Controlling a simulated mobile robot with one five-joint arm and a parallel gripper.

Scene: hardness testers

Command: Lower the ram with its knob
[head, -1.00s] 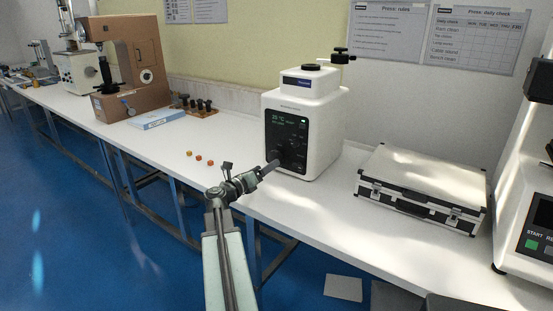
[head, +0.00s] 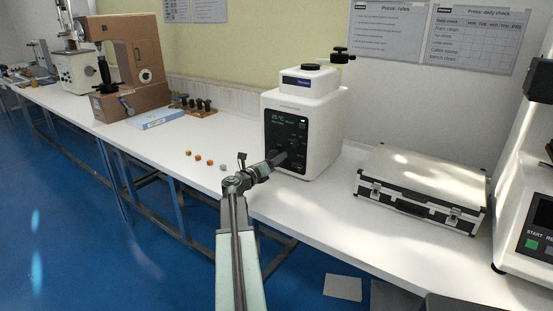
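The white press (head: 322,128) stands on the bench in the middle of the head view. Its dark front panel (head: 288,125) carries a small lit display and knobs, partly covered by my gripper. I cannot make out the ram. My gripper (head: 281,158) is at the lower part of the front panel, pointing at a knob there. Its fingers are too small and dark to tell whether they are open, shut or touching the knob.
Several small coloured cubes (head: 198,157) lie on the bench left of my arm. A silver case (head: 424,186) lies to the right of the press. A brown tester (head: 136,65) stands farther left. A white machine (head: 528,225) stands at the right edge.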

